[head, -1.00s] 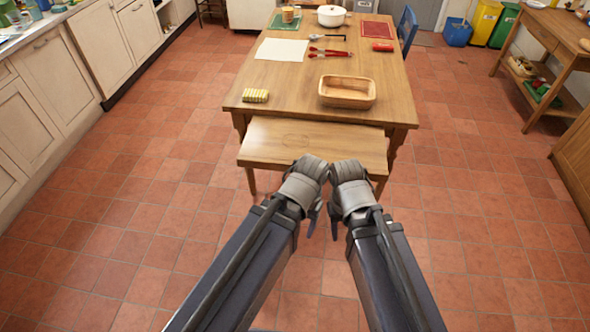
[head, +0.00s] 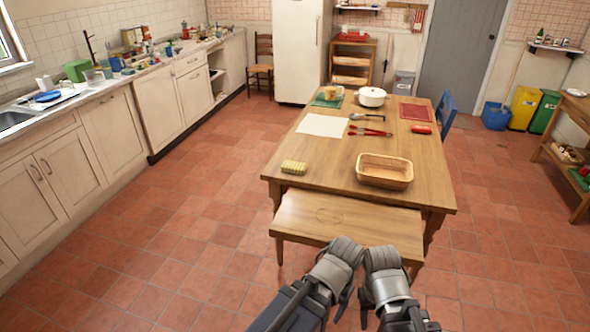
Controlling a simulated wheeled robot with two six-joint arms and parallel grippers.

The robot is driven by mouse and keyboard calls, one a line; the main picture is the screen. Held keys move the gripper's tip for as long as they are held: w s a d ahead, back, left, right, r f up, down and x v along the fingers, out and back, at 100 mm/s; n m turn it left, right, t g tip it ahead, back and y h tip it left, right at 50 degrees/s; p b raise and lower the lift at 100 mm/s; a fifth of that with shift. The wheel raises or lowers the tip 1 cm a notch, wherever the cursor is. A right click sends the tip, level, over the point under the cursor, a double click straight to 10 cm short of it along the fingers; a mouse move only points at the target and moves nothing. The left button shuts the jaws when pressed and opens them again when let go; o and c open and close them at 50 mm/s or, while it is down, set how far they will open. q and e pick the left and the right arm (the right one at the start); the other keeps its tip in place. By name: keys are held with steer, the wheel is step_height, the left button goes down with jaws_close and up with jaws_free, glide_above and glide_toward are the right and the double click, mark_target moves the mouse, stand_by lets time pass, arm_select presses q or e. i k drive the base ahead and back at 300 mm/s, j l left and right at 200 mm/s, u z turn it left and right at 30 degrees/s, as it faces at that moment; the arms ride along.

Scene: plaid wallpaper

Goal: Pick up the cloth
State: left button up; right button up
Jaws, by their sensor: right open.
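A small folded cloth (head: 294,167), yellow and white striped, lies on the near left part of the wooden table (head: 330,160). My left gripper (head: 342,290) and my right gripper (head: 372,295) are side by side at the bottom of the head view, in front of the bench. Both are apart from the cloth, below and to the right of it in the picture. The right gripper is open, with nothing seen in it. The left gripper's fingers are mostly hidden by its wrist.
A wooden bench (head: 345,222) stands at the table's near side. The table also holds a basket (head: 385,172), white sheet (head: 323,125), red tongs (head: 370,131) and white pot (head: 371,97). Counters (head: 110,125) line the left. Tiled floor (head: 190,235) left of the table is clear.

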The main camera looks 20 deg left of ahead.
mark_target(297, 168)
steer(key=i+j+z, duration=0.1)
steer(key=i+j, duration=0.5)
steer(key=i+j+z, duration=0.15)
steer(key=i+j, duration=0.15)
steer(key=i+j+z, duration=0.1)
steer(key=i+j, duration=0.15)
steer(key=j, duration=0.25)
steer(key=i+j+z, duration=0.1)
steer(key=i+j, duration=0.15)
steer(key=j, duration=0.15)
steer(key=i+j, duration=0.25)
steer(key=j, duration=0.15)
steer(key=z, duration=0.05)
